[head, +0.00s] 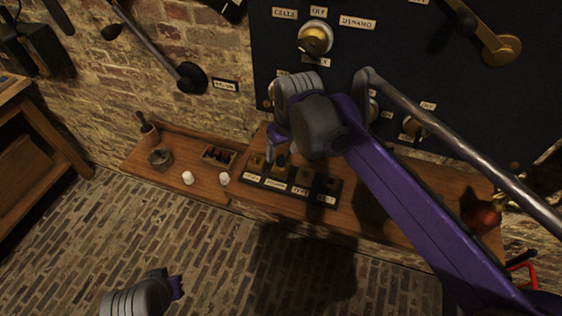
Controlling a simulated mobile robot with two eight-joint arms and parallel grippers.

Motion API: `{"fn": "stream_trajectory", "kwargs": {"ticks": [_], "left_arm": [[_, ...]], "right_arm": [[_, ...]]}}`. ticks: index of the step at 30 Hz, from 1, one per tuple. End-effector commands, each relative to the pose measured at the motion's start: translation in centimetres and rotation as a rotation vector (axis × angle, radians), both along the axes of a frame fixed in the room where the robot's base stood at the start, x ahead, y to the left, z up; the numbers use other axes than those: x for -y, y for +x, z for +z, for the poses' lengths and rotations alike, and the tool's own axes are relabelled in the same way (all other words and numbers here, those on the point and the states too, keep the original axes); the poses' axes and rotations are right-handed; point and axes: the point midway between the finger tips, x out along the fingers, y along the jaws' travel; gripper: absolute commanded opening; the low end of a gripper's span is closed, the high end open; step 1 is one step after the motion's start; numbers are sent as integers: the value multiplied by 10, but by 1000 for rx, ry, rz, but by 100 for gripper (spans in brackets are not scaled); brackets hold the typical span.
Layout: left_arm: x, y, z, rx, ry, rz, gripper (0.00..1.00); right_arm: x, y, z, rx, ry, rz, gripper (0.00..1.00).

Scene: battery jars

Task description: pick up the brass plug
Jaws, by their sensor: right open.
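A dark block with several labelled brass-coloured fittings (299,173) sits on the wooden shelf below the black panel. A small brass piece (257,162) shows at its left end. I cannot tell which of these is the brass plug. My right gripper (272,148) hangs over the left part of the block, open, with its purple arm coming in from the lower right. Whether it touches anything there is unclear, and my wrist hides part of the shelf. My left gripper (177,287) is low at the bottom left, away from the shelf; its jaws are too small to read.
Two white jars or cups (188,177) stand on the left shelf, with a round dark dish (160,158) and a small box (218,155) behind them. A black panel (400,60) with brass switches rises behind. A reddish ball (483,214) is at right. The brick floor is clear.

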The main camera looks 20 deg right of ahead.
Motion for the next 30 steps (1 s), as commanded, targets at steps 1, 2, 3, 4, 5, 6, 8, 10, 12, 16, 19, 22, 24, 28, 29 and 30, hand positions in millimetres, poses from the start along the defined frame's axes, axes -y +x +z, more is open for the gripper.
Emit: {"fn": "stream_trajectory", "kwargs": {"ticks": [1, 2, 3, 4, 5, 6, 8, 10, 12, 16, 19, 22, 24, 28, 29, 30], "left_arm": [[0, 0, -1, 0, 0, 0, 0], [0, 0, -1, 0, 0, 0, 0], [0, 0, -2, -1, 0, 0, 0], [0, 0, -2, -1, 0, 0, 0], [0, 0, -2, -1, 0, 0, 0], [0, 0, -3, -1, 0, 0, 0], [0, -1, -4, -1, 0, 0, 0], [0, -1, -5, -1, 0, 0, 0], [0, -1, -5, -2, 0, 0, 0], [0, -1, -5, -2, 0, 0, 0], [0, -1, -5, -2, 0, 0, 0], [0, -1, -5, -2, 0, 0, 0], [0, -1, -5, -1, 0, 0, 0], [0, -1, -5, -1, 0, 0, 0], [0, -1, -5, -1, 0, 0, 0], [0, -1, -5, -2, 0, 0, 0]], "right_arm": [[1, 2, -6, 0, 0, -1, 67], [1, 3, -9, 0, 0, -1, 67], [1, 5, -15, 0, 0, -1, 67], [2, 7, -20, 0, 0, -1, 67], [2, 8, -25, 0, 0, -1, 67], [3, 10, -31, 0, 0, -1, 67], [2, 12, -38, 0, 0, -1, 67], [1, 14, -44, 0, 0, -1, 67], [1, 14, -47, 0, 0, 0, 67], [1, 14, -48, 0, 0, 0, 67], [1, 14, -48, 0, 0, 0, 65], [1, 14, -48, 0, 0, 0, 47], [1, 14, -48, 0, 0, 0, 35], [1, 14, -47, 0, 0, 0, 11], [1, 14, -47, 0, 0, 0, 6], [1, 14, -47, 0, 0, 0, 0]]}}
